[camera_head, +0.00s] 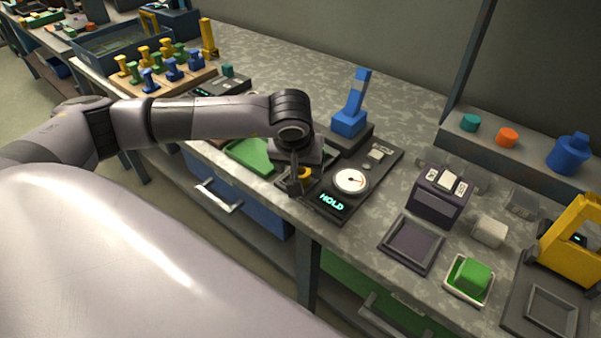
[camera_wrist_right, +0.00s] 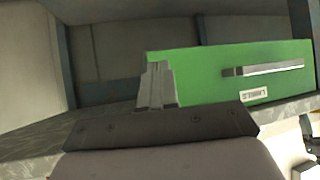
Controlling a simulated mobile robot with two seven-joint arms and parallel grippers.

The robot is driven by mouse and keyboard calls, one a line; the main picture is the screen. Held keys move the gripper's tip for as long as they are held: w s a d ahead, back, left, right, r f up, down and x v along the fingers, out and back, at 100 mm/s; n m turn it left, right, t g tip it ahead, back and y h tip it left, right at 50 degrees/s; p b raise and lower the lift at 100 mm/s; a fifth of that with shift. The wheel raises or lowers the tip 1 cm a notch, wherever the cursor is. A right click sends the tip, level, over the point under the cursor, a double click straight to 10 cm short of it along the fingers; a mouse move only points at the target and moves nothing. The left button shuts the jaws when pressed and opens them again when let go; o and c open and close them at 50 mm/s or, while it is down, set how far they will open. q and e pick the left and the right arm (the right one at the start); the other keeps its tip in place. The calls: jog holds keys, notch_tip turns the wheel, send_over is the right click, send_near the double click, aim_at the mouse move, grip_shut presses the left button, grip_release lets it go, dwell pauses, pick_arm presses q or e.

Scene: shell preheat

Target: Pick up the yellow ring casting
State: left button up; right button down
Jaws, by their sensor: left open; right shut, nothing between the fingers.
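The yellow ring casting (camera_head: 305,173) shows as a small yellow curve just beside my left gripper, at the left side of the dark device with the dial. The gripper hides part of it. My left gripper (camera_head: 296,187) points down at the ring and is open; I cannot tell whether its fingers touch or surround the ring. My right gripper (camera_wrist_right: 158,86) shows only in the right wrist view, shut and empty, in front of a green drawer front (camera_wrist_right: 215,72).
A dial device (camera_head: 350,181) reading HOLD stands right of the left gripper. A green tray (camera_head: 249,155) lies to its left. A blue lever (camera_head: 354,100) rises behind. A dark square tray (camera_head: 411,244) and a yellow press (camera_head: 572,245) stand to the right.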

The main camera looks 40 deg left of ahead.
pick_arm(q)
jog(key=shift+w+f, duration=0.15)
jog(key=shift+f, duration=0.25)
jog(key=c, duration=1.2)
jog(key=shift+r, duration=0.15)
